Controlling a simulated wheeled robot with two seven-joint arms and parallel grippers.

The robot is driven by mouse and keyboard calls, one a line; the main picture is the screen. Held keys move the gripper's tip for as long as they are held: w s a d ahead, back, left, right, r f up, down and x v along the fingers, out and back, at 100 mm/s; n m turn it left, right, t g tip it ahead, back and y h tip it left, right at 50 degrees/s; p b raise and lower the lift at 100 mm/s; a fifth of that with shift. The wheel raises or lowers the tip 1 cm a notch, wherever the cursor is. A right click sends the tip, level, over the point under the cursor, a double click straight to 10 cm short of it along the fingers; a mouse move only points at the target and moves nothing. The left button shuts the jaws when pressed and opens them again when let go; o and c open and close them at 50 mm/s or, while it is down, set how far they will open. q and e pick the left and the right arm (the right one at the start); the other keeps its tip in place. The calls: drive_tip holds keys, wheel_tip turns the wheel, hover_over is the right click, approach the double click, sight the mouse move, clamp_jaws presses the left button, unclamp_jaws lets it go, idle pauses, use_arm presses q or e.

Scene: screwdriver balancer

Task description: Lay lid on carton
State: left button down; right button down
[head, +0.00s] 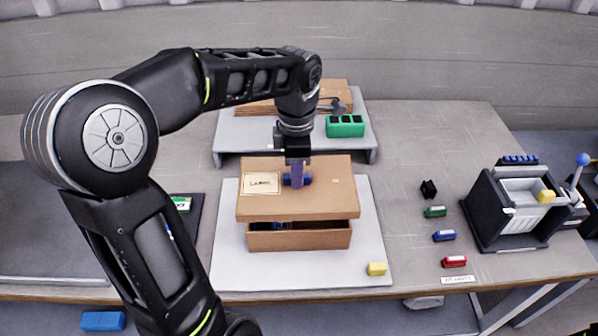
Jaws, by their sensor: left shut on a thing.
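The carton (300,238) is a brown box on a pale mat in the middle of the table. The brown lid (327,200), with a cream label (261,184) on its left part, is over the carton. A dark gap shows under the lid's front edge at the left, so it looks slightly tilted or raised there. My left gripper (296,178) points down at the middle of the lid and is shut on the lid's blue handle. Whether the lid's back edge touches the carton is hidden. My right gripper is not in view.
A yellow block (376,269) lies on the mat (235,270) right of the carton. Behind stands a grey riser (228,130) with a green block (345,126). Small coloured blocks and a black fixture (505,215) are at the right. The table between mat and blocks is clear.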

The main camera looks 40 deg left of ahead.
use_arm(q)
drive_tip(key=shift+w+d, duration=0.1)
drive_tip(key=shift+d, duration=0.05)
drive_tip(key=shift+f+b, duration=1.3)
drive_tip(key=shift+f, duration=0.45)
drive_tip(key=shift+f, duration=0.15)
drive_tip(key=shift+f+b, duration=1)
drive_tip(key=shift+f, duration=0.15)
drive_tip(key=shift+f+b, duration=0.35)
drive_tip(key=c, duration=1.3)
unclamp_jaws()
